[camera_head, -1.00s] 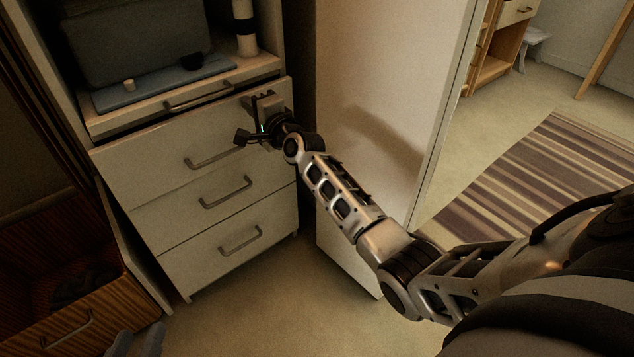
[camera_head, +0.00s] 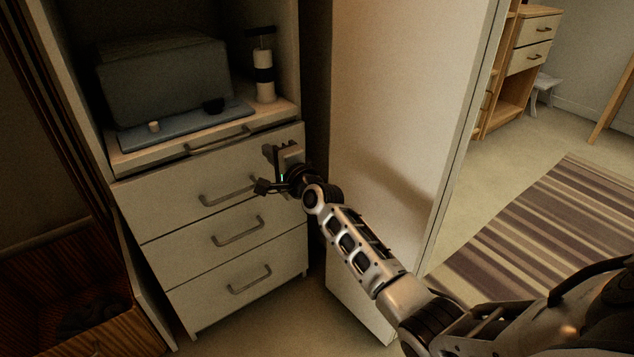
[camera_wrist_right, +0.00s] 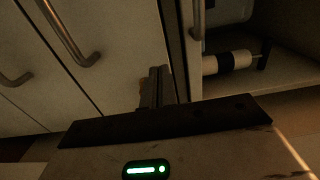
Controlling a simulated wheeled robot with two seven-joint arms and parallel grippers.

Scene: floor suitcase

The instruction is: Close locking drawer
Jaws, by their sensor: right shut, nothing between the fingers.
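A pale chest holds several drawers with metal bar handles. The top large drawer (camera_head: 165,200) looks about level with the middle drawer (camera_head: 185,245) and bottom drawer (camera_head: 205,292); any small gap is too dim to tell. Which drawer locks does not show. My right gripper (camera_head: 268,168) is at the upper right of the top large drawer's front, right of its handle (camera_head: 228,192). In the right wrist view its fingers (camera_wrist_right: 158,88) are together and empty, close to the drawer front (camera_wrist_right: 120,40); contact cannot be told. My left gripper is not in view.
A shelf (camera_head: 275,112) above holds a grey box (camera_head: 165,80), a blue tray (camera_head: 185,128) and a black-and-white bottle (camera_head: 264,80). A wooden drawer (camera_head: 110,335) stands open at lower left. A striped rug (camera_head: 550,230) lies right.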

